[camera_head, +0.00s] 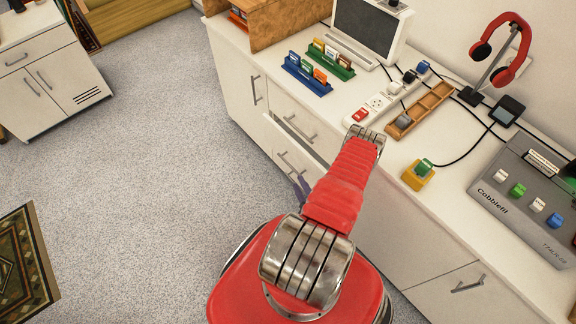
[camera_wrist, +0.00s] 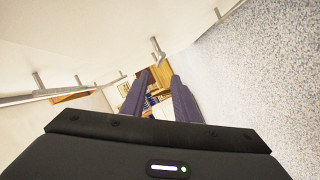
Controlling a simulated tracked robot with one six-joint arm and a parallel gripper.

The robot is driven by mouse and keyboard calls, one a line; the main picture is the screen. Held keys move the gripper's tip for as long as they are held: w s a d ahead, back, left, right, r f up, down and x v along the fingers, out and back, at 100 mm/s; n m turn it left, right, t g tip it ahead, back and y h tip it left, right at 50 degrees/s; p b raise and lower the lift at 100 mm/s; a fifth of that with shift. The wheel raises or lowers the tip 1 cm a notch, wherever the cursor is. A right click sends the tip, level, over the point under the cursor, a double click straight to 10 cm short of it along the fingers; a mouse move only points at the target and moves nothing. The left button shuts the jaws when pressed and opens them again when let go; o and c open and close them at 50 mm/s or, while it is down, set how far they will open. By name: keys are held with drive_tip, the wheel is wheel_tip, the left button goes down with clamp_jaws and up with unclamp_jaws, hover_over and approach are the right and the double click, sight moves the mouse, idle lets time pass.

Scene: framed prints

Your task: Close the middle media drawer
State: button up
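The white cabinet under the counter has a stack of drawers in the head view. One drawer (camera_head: 291,145), below the top drawer front (camera_head: 288,112), stands out a little from the cabinet face. In the wrist view an open drawer edge (camera_wrist: 62,94) shows at the left, with a strip of brown inside it. My gripper (camera_head: 301,187) is low beside the drawer fronts in the head view, mostly hidden behind my red arm. In the wrist view my gripper (camera_wrist: 160,76) has its two dark fingers apart, with nothing between them. I cannot tell whether it touches the drawer.
The counter above carries a monitor (camera_head: 368,28), card holders, a power strip (camera_head: 385,99), a wooden tray (camera_head: 419,109), red headphones (camera_head: 504,48) and a grey console (camera_head: 520,205). A separate white cabinet (camera_head: 45,80) stands at the left. Speckled floor (camera_head: 150,150) between is clear.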

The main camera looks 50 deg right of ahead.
sight(288, 164)
drive_tip(key=x, duration=1.3)
drive_tip(key=shift+w, duration=0.1)
drive_tip(key=shift+c, duration=0.5)
clamp_jaws()
